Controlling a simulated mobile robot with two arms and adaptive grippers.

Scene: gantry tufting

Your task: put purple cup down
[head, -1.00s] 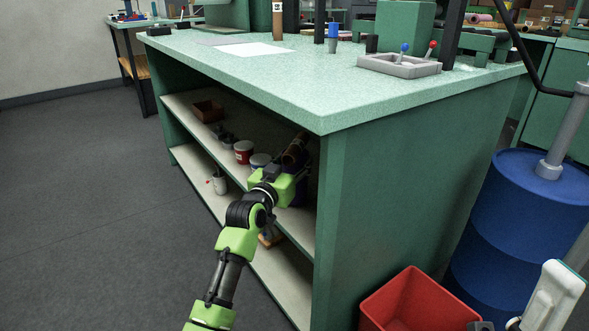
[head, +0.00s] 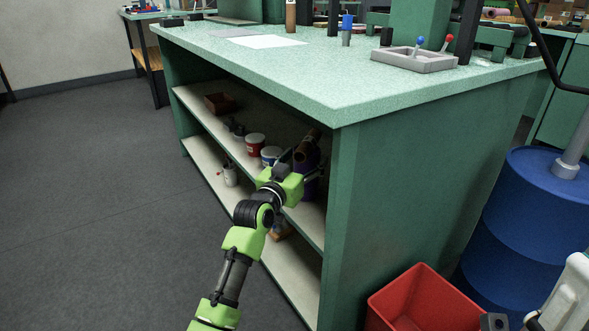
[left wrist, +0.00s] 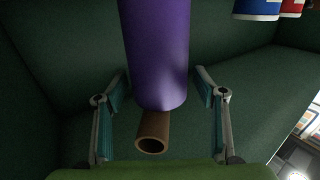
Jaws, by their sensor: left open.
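The purple cup (head: 311,184) stands on the upper shelf inside the green workbench, near its right end. It is partly hidden by my left gripper (head: 301,166). In the left wrist view the purple cup (left wrist: 157,45) is large at the top middle. My left gripper (left wrist: 160,86) is open there, with one finger on each side of the cup and gaps between. A brown tube (left wrist: 152,145) shows at the cup's end, and its tip also shows in the head view (head: 310,141).
A red-and-white can (head: 255,145), a blue-and-white can (head: 271,155) and a brown box (head: 219,104) share the shelf. The workbench top (head: 330,80) is above my gripper. A red bin (head: 425,300) and a blue barrel (head: 530,215) stand at right.

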